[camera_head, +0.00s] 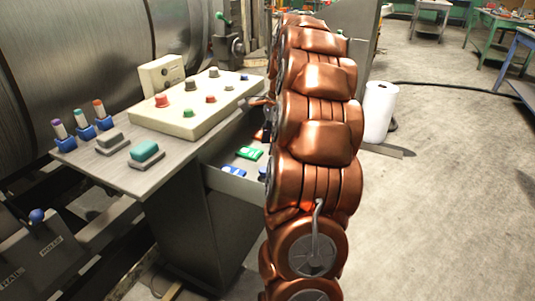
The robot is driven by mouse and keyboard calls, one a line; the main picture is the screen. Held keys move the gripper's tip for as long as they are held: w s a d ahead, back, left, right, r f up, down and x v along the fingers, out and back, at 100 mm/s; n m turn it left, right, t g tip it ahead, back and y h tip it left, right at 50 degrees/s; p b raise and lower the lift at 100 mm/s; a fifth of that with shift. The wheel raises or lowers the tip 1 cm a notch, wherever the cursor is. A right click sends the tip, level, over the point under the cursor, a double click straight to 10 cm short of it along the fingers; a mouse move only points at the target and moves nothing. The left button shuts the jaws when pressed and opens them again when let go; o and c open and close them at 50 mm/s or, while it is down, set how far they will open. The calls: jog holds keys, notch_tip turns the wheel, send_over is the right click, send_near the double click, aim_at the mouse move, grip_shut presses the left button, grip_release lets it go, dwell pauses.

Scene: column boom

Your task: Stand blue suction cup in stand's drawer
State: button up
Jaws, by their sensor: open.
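The stand (176,225) is a grey pedestal with a slanted top. Its drawer (238,187) is pulled out on the right side, and my copper arm hides part of it. In the drawer lie a green piece (249,153) and a blue piece (233,170). More blue shows at the arm's edge, too covered to name. I cannot pick out the blue suction cup for certain. A small dark part of my gripper (259,101) seems to show left of the arm, above the drawer. The rest is hidden behind the arm; I see nothing held.
A beige button panel (192,117), blue holders with coloured-top pieces (82,122) and a teal-topped block (145,151) occupy the stand's top. A big metal cylinder is behind. A white roll (379,112) stands right of my arm. The floor at right is mostly clear.

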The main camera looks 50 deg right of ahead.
jog(key=shift+s+d+r, duration=0.1)
jog(key=shift+d+r, duration=0.1)
jog(key=shift+r, duration=0.7)
jog(key=shift+s+d+r, duration=0.1)
jog(key=shift+d+r, duration=0.1)
jog(key=shift+r, duration=0.65)
jog(key=shift+a, duration=0.1)
jog(key=s+a+f+n+g, duration=0.15)
jog(key=a+n, duration=0.45)
jog(key=a, duration=0.7)
jog(key=s+a+f+n+g, duration=0.15)
jog(key=a+n, duration=0.45)
jog(key=a, duration=0.6)
jog(key=s+a+f+n+h, duration=0.1)
jog(key=s+a+f+n, duration=0.2)
jog(key=s, duration=0.6)
jog(key=s+a+f+n+h, duration=0.1)
jog(key=s+a+f+n, duration=0.3)
jog(key=s+a+n, duration=0.3)
jog(key=shift+s+a+f+n, duration=0.2)
jog(key=shift+s+f+n, duration=0.05)
jog(key=shift+s+n, duration=0.65)
